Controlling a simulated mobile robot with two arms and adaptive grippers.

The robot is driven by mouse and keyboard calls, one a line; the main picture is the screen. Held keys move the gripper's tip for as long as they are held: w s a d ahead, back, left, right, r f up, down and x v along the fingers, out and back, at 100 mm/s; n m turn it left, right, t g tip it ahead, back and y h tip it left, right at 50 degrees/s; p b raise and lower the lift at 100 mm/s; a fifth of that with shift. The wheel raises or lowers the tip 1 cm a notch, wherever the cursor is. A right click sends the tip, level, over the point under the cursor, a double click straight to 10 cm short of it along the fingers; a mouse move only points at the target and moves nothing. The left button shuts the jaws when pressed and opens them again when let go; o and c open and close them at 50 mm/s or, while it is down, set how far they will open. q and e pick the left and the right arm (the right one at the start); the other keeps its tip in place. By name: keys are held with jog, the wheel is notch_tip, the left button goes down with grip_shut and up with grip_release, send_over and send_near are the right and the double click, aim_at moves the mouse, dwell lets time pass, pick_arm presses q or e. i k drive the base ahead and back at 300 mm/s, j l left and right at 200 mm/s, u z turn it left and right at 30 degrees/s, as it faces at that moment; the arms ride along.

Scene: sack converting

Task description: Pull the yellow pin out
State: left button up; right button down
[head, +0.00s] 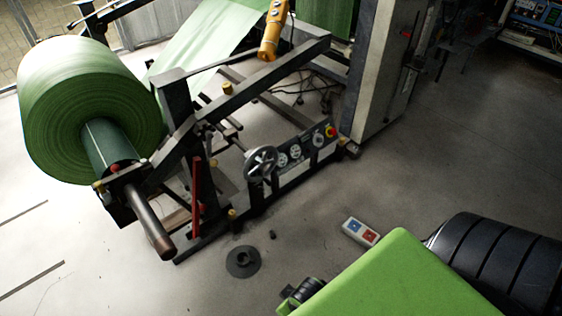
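Several small yellow parts show on the dark unwind stand (238,95); I cannot tell which one is the pin. A smaller yellow piece (98,186) is at the bracket by the roll shaft (150,222). Neither of my grippers is in view.
A large green roll (60,110) hangs at the left. A handwheel (261,163) and control panel (300,155) face the open floor. A dark round disc (243,262) and a red-and-blue button box (360,232) lie on the floor. A yellow pendant (272,30) hangs above.

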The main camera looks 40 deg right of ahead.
aim_at(98, 184)
jog(key=i+l+z, duration=0.1)
jog(key=l+z, duration=0.2)
jog(key=i+l+z, duration=0.25)
jog(key=l, duration=0.15)
jog(key=i+l+z, duration=0.1)
jog(key=l+z, duration=0.2)
jog(key=k, duration=0.6)
jog(key=u, duration=1.35)
